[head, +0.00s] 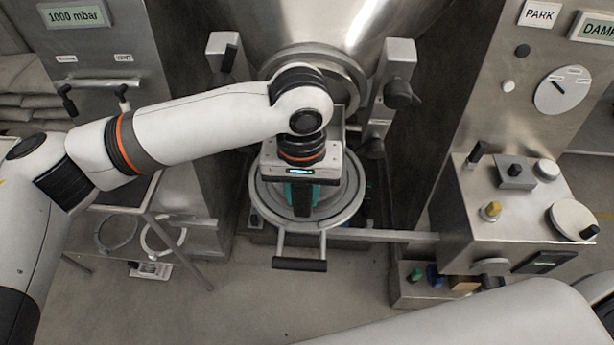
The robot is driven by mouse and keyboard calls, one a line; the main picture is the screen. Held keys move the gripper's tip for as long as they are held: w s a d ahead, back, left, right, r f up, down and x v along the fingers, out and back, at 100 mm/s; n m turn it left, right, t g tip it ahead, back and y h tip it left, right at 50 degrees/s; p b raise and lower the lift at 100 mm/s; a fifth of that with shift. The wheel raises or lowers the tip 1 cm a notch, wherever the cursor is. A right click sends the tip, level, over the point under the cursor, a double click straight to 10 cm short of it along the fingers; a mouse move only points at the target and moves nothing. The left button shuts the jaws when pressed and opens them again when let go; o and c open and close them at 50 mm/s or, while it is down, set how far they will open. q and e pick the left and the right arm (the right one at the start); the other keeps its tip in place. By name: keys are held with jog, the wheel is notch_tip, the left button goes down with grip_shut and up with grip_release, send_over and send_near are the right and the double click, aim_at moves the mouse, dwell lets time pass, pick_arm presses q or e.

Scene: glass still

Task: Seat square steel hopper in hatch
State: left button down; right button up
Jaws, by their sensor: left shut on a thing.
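The hatch (351,204) is a round steel ring below the big vessel, low in the middle of the head view. My left gripper (302,205) is above it, pointing down, with teal fingers shut on a dark grip piece. The square steel hopper (346,128) shows as a bright steel wall behind the gripper; my wrist hides most of it. The grip piece appears to belong to the hopper, but the join is hidden. I cannot tell whether the hopper touches the hatch or stands level. My right gripper is out of view.
A black-handled bar (299,264) sticks out in front of the hatch. Steel brackets with black knobs (398,94) flank the vessel's round flange (350,72). A control box (525,215) stands at right, a rack with rings (163,236) at left. The floor in front is clear.

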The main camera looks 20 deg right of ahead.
pick_arm(q)
jog(key=shift+f, duration=1.65)
dwell(1.3)
jog(key=c, duration=1)
grip_release()
notch_tip(320, 180, up, 11)
jog(key=b, duration=0.3)
jog(key=shift+f, duration=0.1)
jog(key=shift+r+b, duration=0.3)
jog(key=shift+r, duration=0.25)
